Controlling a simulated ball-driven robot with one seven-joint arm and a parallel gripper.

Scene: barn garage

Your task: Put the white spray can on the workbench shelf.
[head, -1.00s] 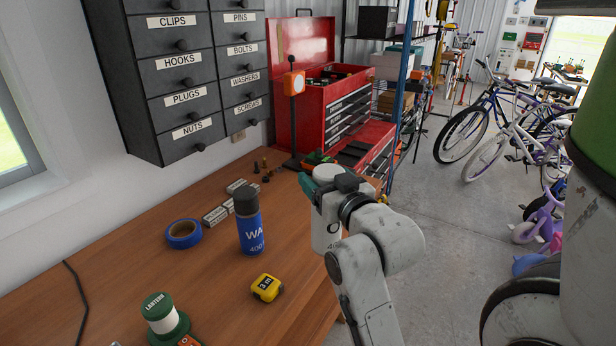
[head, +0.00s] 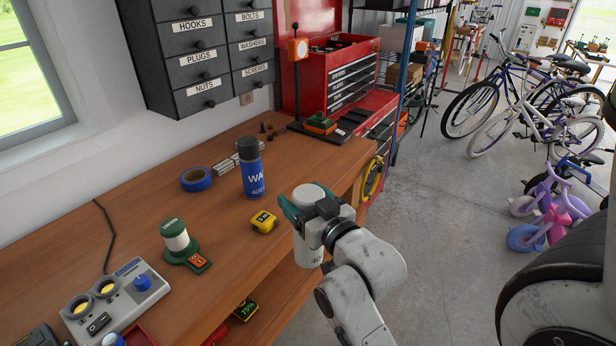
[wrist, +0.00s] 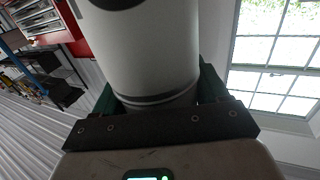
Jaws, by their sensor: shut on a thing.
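The white spray can (head: 307,252) is upright in my gripper (head: 309,204), in front of the workbench's front edge. Its white body hangs below the green fingers, and its top shows between them. In the wrist view the can (wrist: 142,50) fills the upper middle, with the green fingers on both sides of it. The workbench (head: 140,222) lies to the left of my gripper. Its lower shelf (head: 278,284) shows partly under the bench top, below and left of the can; the can and my arm hide part of it.
A blue can (head: 252,175), blue tape (head: 196,180), a yellow tape measure (head: 264,222), a lantern (head: 176,238) and a switch box (head: 115,303) stand on the bench top. Open floor (head: 430,250) lies right.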

